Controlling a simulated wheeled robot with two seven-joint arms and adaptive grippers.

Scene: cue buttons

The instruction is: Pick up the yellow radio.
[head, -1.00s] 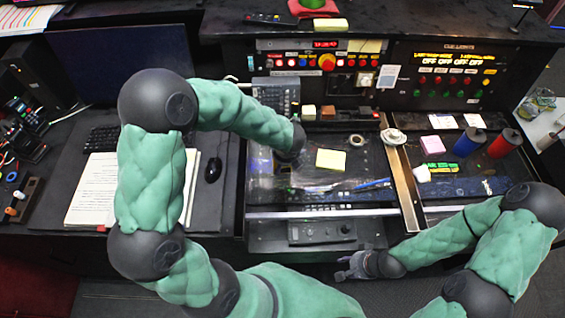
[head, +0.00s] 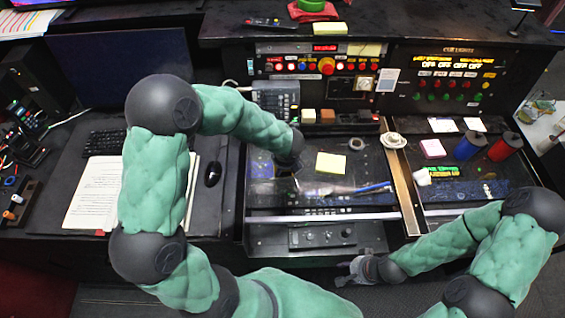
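I cannot make out a yellow radio in the head view. A red upright cylinder (head: 504,147) and a blue one (head: 469,147) stand at the right of the console; neither is yellow. My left gripper (head: 286,172) points down over the console's clear panel, left of a yellow note pad (head: 330,163). It is mostly hidden by its own wrist, and its fingers cannot be made out. My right gripper (head: 343,272) is low in front of the console, near its front edge. Its fingers look apart and empty.
A metal divider (head: 404,190) runs down the console. A blue-handled tool (head: 370,188) lies on the clear panel. An open book (head: 95,190), a mouse (head: 213,173) and a keyboard (head: 104,142) lie on the left desk. A pink pad (head: 432,148) is right of the divider.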

